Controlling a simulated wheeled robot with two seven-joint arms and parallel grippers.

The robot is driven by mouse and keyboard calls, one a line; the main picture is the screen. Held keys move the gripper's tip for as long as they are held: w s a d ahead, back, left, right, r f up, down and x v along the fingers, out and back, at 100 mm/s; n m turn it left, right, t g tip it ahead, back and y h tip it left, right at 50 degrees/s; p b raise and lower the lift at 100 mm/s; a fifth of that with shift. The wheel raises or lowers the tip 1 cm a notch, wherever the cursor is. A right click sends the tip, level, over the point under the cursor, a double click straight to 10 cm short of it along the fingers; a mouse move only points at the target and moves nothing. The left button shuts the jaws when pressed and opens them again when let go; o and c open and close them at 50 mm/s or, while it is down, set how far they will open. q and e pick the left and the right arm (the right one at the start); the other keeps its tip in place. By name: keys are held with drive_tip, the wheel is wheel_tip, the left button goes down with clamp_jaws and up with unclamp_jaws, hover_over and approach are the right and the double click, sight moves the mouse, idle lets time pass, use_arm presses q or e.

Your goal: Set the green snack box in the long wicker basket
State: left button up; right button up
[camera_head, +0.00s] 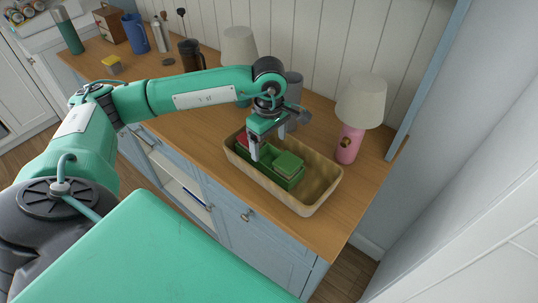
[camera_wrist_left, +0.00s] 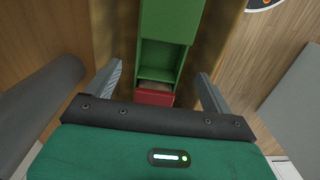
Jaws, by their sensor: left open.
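The long wicker basket (camera_head: 318,192) stands on the wooden counter. The green snack box (camera_head: 288,166) is inside it, with a raised block at its right end and a lower, hollow part at its left. A red item (camera_head: 242,139) sits at the basket's left end. My left gripper (camera_head: 268,143) is above the left part of the basket, its fingers apart. In the left wrist view the gripper (camera_wrist_left: 159,72) is open, and the green box (camera_wrist_left: 168,22) and red item (camera_wrist_left: 153,98) lie between and beyond the fingers. Whether a finger touches the box cannot be told. My right gripper is out of view.
A pink lamp (camera_head: 349,143) stands just right of the basket, and a second lamp (camera_head: 239,48) stands behind my arm. A grey cylinder (camera_head: 294,84) is behind the gripper. A dark mug (camera_head: 190,55), blue pitcher (camera_head: 136,35) and green bottle (camera_head: 67,30) stand farther left.

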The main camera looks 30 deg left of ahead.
use_arm(q)
drive_tip(key=shift+r+b, duration=0.45)
drive_tip(key=shift+r, duration=2.55)
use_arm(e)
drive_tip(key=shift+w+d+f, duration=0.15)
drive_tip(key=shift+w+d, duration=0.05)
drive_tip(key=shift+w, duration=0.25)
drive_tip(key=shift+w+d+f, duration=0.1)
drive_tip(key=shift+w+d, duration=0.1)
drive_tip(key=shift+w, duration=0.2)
use_arm(q)
drive_tip(key=shift+s+f, duration=0.1)
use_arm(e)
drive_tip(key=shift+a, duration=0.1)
